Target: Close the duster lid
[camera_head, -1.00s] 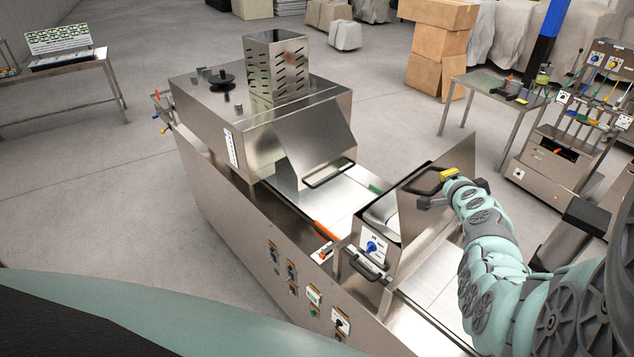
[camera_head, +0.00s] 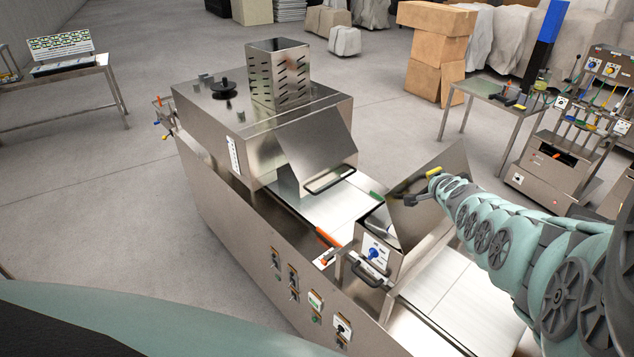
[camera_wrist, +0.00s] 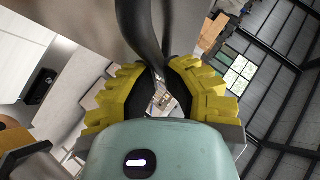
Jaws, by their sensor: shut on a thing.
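The duster is a steel box (camera_head: 376,263) with a blue knob on its front, set across the machine's belt. Its steel lid (camera_head: 448,168) is raised and tilted over the box, leaving part of the dark opening visible. My gripper (camera_head: 432,174) is at the lid's upper part. In the wrist view my gripper (camera_wrist: 159,90) has its yellow fingers shut on the black curved lid handle (camera_wrist: 148,35). The gripper hides most of the handle in the head view.
A black front handle (camera_head: 368,276) sits low on the duster. A steel hood (camera_head: 315,150) stands over the belt (camera_head: 335,208) to the left. A side table (camera_head: 490,88) and another machine (camera_head: 560,165) stand behind at right.

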